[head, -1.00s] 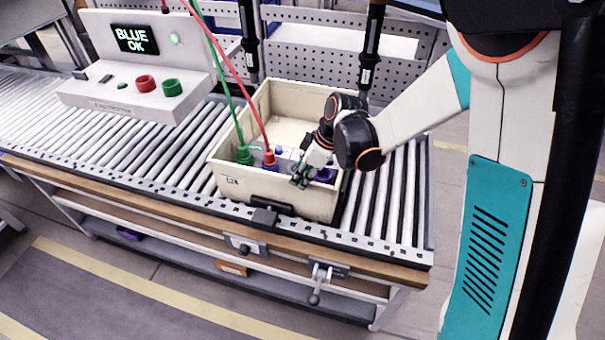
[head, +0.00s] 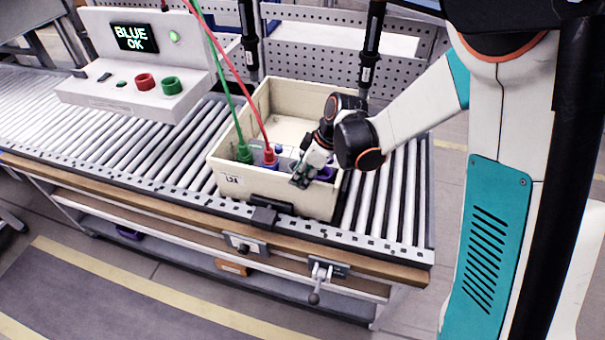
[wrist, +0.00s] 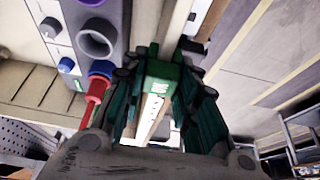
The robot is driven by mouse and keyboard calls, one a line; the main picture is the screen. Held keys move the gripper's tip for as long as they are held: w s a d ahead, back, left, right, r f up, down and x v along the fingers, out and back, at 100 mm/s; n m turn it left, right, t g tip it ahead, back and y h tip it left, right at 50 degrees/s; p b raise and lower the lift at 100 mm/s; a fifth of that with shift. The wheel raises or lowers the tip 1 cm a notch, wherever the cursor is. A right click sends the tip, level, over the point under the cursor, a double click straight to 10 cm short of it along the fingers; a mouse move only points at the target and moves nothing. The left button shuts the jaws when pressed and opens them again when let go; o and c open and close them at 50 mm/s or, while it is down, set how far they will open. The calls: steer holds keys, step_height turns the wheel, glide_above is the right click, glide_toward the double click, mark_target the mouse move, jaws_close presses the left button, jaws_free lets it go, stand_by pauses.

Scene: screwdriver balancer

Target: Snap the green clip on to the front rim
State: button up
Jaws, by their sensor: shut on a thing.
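The cream crate (head: 312,207) stands on the roller conveyor, its front wall facing me. My gripper (head: 301,180) is at the right part of its front rim, pointing down. In the wrist view my gripper (wrist: 163,100) is shut on the green clip (wrist: 162,70), which sits between the two dark green fingers. The crate's front rim (wrist: 178,22) runs up to the clip and lines up with it. I cannot tell whether the clip is seated on the rim or just above it. In the head view the fingers mostly hide the clip.
Inside the crate, a grey block (wrist: 94,12) with sockets and knobs lies close beside the fingers. A red plug (head: 269,158) and a green plug (head: 244,153) stand in it, their cables rising. A control box (head: 140,90) reading "BLUE OK" stands at the left.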

stand_by(0.4)
steer(key=o, duration=1.1)
steer(key=shift+r, duration=0.1)
steer(key=v, duration=1.1)
steer(key=shift+d+r, duration=0.25)
steer(key=shift+r, duration=0.1)
